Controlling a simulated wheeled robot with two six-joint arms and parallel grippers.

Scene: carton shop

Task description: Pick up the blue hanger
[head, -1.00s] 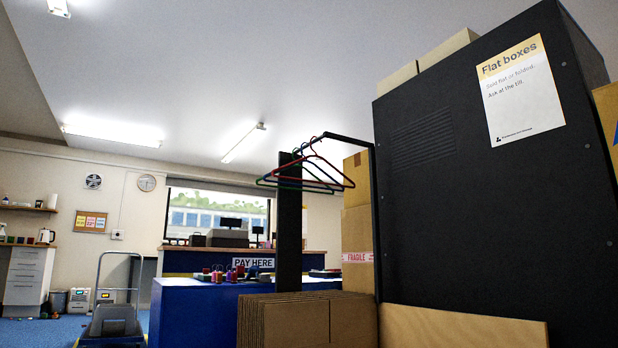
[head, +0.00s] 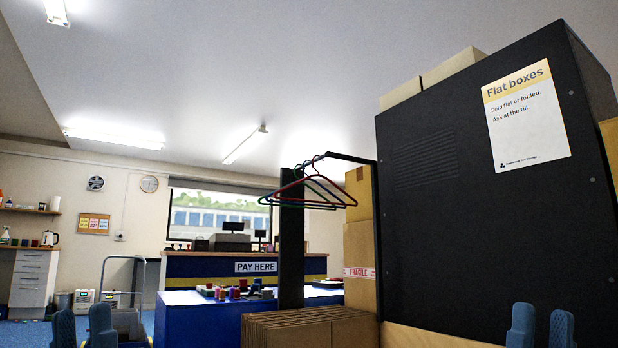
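The blue hanger (head: 318,207) hangs among a red hanger and a green hanger on a dark rail in the head view, left of the tall black cabinet. The hangers overlap, so much of the blue one is hidden or hard to separate. My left gripper (head: 82,327) shows at the bottom left edge, its two blue fingers apart and nothing between them. My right gripper (head: 541,328) shows at the bottom right in front of the cabinet, fingers apart and empty. Both are low and far from the hangers in the picture.
The black cabinet (head: 430,220) fills the right side. Flat cardboard (head: 300,328) stands below the hangers, and stacked cartons (head: 358,245) stand beside the cabinet. A blue counter (head: 195,322) with small items is behind. A trolley (head: 125,265) stands at left.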

